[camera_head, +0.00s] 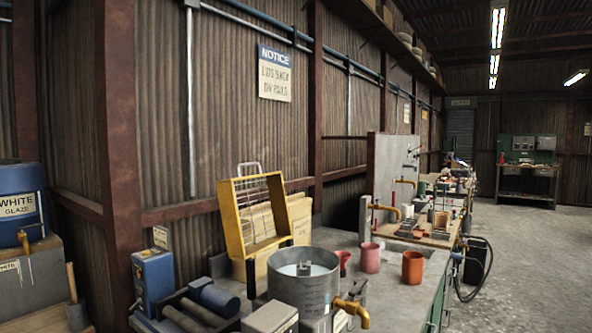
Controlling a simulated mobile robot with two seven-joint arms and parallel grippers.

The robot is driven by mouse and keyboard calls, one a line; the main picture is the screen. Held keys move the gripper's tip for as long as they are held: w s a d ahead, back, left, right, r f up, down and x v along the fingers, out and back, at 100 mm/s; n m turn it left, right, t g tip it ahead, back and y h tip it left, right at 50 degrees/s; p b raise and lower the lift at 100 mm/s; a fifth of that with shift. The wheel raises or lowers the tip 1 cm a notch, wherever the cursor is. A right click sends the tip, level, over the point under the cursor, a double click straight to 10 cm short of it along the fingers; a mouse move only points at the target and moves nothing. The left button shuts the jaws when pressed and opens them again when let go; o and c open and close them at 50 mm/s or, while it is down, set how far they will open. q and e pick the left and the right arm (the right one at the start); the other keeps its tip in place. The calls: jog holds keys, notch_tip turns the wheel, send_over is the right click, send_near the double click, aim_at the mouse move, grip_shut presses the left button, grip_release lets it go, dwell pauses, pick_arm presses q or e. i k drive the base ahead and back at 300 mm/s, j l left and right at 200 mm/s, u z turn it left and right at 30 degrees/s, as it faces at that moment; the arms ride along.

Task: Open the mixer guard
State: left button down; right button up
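The mixer guard (232,220) is a yellow frame with a wire grille and a pale handle on its top edge. It stands upright, leaning slightly, behind the mixer tub, and does not cover the tub's mouth. Dark posts show at its lower corners. The mixer tub (303,294) is a round grey metal drum, open at the top, with pale liquid and a small grey part in the middle. A yellow tap (352,310) is at its lower right. Neither of my grippers is in view.
A blue box (153,278) and dark rollers (214,299) are left of the tub. Red and orange cups (412,267) stand to its right on the grey bench. A blue drum (22,205) is at far left. Open floor (535,260) lies at right.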

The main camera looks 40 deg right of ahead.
aim_at(227, 198)
jog(key=i+j+z, duration=0.1)
jog(key=z, duration=0.35)
jog(key=i+j+z, duration=0.15)
jog(key=z, duration=0.25)
jog(key=i+j+z, duration=0.1)
jog(key=z, duration=0.35)
jog(key=i+j+z, duration=0.15)
jog(key=j+z, duration=0.2)
jog(key=i+j+z, duration=0.1)
jog(key=z, duration=0.25)
jog(key=j+z, duration=0.35)
jog(key=j, duration=0.1)
